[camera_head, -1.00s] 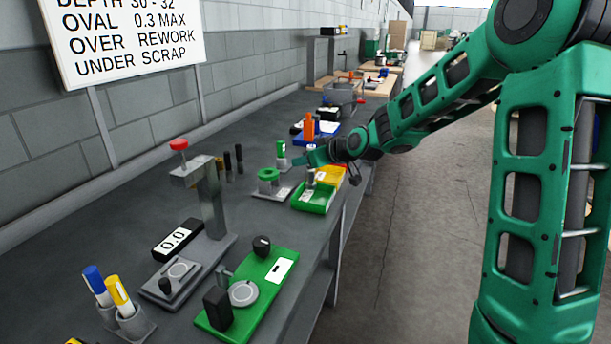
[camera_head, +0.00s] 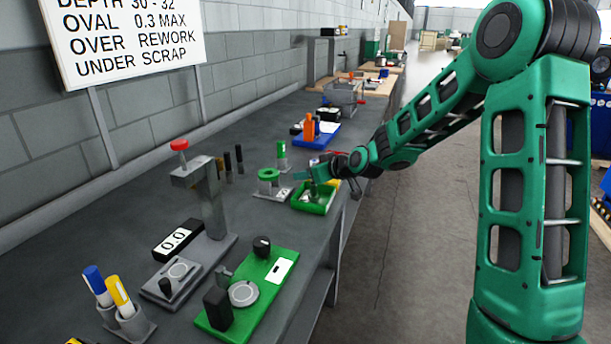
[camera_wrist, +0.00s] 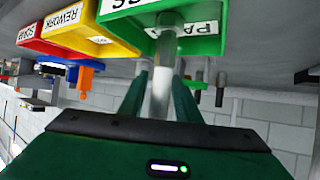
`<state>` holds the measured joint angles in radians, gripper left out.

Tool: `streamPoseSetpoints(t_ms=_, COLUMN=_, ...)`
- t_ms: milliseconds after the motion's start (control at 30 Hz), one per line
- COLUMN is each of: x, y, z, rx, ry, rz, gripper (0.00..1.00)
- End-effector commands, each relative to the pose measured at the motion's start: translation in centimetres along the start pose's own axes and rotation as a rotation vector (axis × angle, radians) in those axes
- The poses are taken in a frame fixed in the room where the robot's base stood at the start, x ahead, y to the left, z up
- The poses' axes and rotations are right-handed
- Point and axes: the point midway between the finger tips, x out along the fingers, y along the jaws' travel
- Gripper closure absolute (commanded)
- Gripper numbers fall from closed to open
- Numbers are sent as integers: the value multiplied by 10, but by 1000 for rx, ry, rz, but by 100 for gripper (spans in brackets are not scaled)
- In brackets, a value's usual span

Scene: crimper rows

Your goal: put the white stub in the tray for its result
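The white stub (camera_wrist: 160,90) is a slim grey cylinder with a white band. In the wrist view it stands between the two green fingers of my gripper (camera_wrist: 161,88), which are closed against its sides. In the head view my gripper (camera_head: 315,175) is over the green tray (camera_head: 312,207), with the stub pointing down into it. The green tray also shows in the wrist view (camera_wrist: 212,44), with a label reading PASS partly covered by the stub. I cannot tell whether the stub touches the tray floor. The yellow REWORK tray (camera_wrist: 108,46) and red SCRAP tray (camera_wrist: 55,46) sit alongside.
A grey stand with a green ring (camera_head: 268,175) is just left of the green tray. A green-topped post (camera_head: 281,150) and a blue tray with an orange item (camera_head: 310,128) stand behind. A gauge with a readout (camera_head: 177,240) and a green fixture (camera_head: 248,290) are nearer.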

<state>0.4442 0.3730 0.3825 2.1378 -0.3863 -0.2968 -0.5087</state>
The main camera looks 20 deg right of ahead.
Motion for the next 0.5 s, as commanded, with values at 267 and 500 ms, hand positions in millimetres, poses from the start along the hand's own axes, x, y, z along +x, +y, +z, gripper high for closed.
streamPoseSetpoints(t_ms=267, x=0, y=0, z=0, rx=0, ry=0, rz=0, gripper=64)
streamPoseSetpoints(t_ms=500, x=-15, y=0, z=-2, rx=-1, ry=1, rz=1, gripper=64)
